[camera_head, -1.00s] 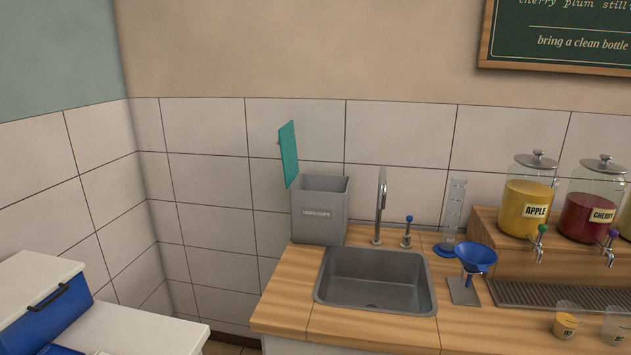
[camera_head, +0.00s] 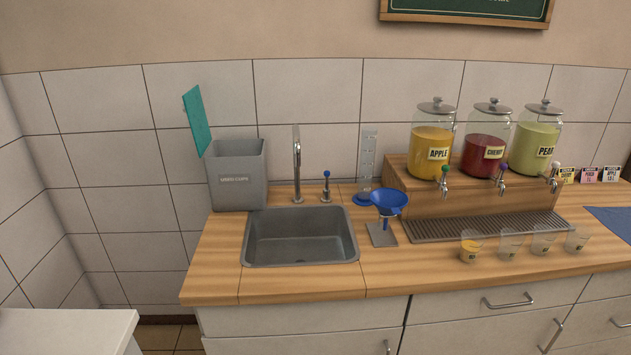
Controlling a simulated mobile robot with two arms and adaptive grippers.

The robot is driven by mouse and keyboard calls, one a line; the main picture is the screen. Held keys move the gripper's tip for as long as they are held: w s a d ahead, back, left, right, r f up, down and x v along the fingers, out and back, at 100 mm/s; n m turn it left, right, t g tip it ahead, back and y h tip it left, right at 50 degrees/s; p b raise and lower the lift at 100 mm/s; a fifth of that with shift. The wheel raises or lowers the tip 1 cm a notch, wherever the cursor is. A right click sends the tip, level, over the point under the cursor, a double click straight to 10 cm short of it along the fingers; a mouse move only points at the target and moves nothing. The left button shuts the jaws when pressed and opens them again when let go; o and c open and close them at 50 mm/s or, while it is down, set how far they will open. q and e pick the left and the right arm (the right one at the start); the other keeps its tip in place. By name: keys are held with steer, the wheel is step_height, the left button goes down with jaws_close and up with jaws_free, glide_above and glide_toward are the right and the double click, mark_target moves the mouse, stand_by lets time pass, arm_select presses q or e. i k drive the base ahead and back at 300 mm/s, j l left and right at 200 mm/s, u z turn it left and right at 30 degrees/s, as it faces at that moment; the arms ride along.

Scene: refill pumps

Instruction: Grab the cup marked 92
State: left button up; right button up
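Several small clear cups stand in a row on the wooden counter, in front of the drip tray. The leftmost cup (camera_head: 471,247) holds yellow liquid. To its right stand a second cup (camera_head: 510,244), a third cup (camera_head: 542,242) and the rightmost cup (camera_head: 577,239), which look empty or nearly so. Each seems to bear a small label low on its front, but the marks are too small to read, so I cannot tell which cup is marked 92. Neither of my grippers is in view.
Apple (camera_head: 432,140), cherry (camera_head: 485,144) and pear (camera_head: 537,145) dispensers stand on a wooden riser behind the drip tray (camera_head: 485,227). Left of the cups are a blue funnel (camera_head: 389,202) on a stand, a measuring cylinder (camera_head: 368,155), a sink (camera_head: 300,236) and a grey used-cups bin (camera_head: 238,176).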

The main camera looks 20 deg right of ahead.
mark_target(508, 246)
steer(key=z, duration=1.65)
steer(key=i+j, duration=0.4)
steer(key=j, duration=0.2)
